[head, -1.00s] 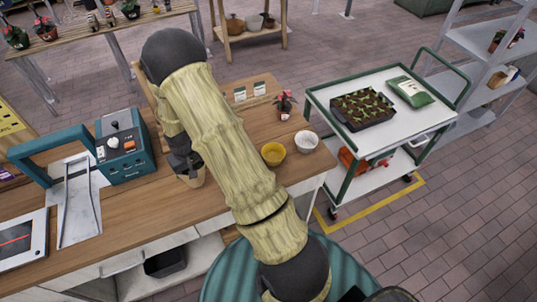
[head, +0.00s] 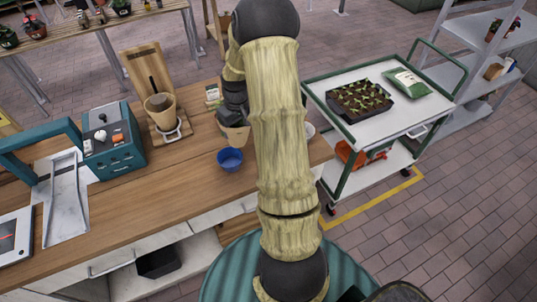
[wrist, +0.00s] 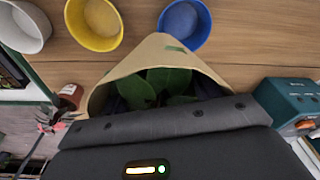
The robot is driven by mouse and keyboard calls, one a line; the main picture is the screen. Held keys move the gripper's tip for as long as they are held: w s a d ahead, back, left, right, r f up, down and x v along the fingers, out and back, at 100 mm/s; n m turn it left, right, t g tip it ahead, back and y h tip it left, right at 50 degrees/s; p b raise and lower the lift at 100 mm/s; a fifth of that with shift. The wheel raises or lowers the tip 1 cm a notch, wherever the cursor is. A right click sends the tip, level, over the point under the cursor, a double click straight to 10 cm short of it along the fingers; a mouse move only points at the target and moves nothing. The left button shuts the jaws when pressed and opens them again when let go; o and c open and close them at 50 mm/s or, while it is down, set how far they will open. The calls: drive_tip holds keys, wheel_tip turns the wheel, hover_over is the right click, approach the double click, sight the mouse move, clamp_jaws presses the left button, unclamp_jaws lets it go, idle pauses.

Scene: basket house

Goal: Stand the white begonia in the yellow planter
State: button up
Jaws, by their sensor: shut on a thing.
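My gripper (head: 234,116) is shut on a tan paper-like sleeve (head: 233,136), held above the bench near the blue planter. In the wrist view the sleeve (wrist: 140,62) is open at the top and dark green leaves (wrist: 165,85) show inside. No white flowers can be seen, so I cannot confirm that this is the white begonia. The yellow planter (wrist: 69,22) stands between the white and blue planters in the wrist view, apart from the sleeve and with pale contents. In the head view my arm hides it.
The blue planter (head: 230,160) and partly hidden white planter (head: 309,130) stand on the wooden bench (head: 185,190). A red-flowered pot (wrist: 70,97) is near the sleeve in the wrist view. A teal machine (head: 113,143) and tan-pot stand (head: 160,108) are left; a trolley (head: 405,130) is right.

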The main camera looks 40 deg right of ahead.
drive_tip(key=s+d+r+b, duration=0.2)
drive_tip(key=s+d, duration=0.3)
drive_tip(key=d, duration=0.5)
wheel_tip(320, 180, down, 6)
drive_tip(key=shift+a+r+p, duration=0.15)
drive_tip(key=shift+p, duration=0.6)
wheel_tip(320, 180, down, 3)
drive_tip(key=shift+r+p, duration=0.1)
drive_tip(key=shift+p, duration=0.45)
drive_tip(key=shift+f, duration=0.45)
drive_tip(key=shift+f, duration=0.1)
drive_tip(key=shift+f, duration=0.25)
drive_tip(key=o, duration=1.1)
